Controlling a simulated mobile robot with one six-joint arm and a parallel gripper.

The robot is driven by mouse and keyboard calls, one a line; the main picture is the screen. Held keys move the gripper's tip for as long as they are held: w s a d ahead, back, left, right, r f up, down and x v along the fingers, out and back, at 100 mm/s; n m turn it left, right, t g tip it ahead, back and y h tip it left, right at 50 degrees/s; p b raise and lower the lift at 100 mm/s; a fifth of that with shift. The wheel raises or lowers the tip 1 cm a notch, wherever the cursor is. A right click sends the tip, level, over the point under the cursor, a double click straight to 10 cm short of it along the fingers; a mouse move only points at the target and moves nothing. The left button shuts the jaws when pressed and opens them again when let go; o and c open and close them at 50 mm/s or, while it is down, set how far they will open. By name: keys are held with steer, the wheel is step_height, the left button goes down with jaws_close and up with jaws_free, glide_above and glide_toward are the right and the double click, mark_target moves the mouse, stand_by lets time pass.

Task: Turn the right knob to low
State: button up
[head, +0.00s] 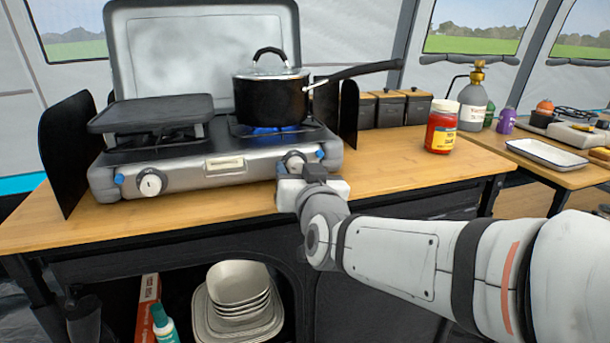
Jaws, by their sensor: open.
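A silver two-burner camping stove (212,143) stands on the wooden counter with its lid up. Its right knob (293,163) is at the front right, partly hidden by my gripper (297,174). My gripper is open and right at this knob; I cannot tell whether the fingers touch it. The knob's setting cannot be read. A blue flame (263,130) burns under a black lidded pot (270,98) on the right burner. The left knob (151,183) is in plain view on the front left.
A black griddle plate (150,112) lies over the left burner. The pot's long handle (355,73) reaches out to the right. A red jar (441,127) and dark canisters (415,106) stand right of the stove. Bare counter (375,165) lies between stove and jar. Bowls (240,283) sit below.

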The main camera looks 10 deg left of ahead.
steer(key=shift+w+a, duration=0.15)
steer(key=shift+w, duration=0.2)
steer(key=shift+c, duration=0.4)
steer(key=c, duration=0.9)
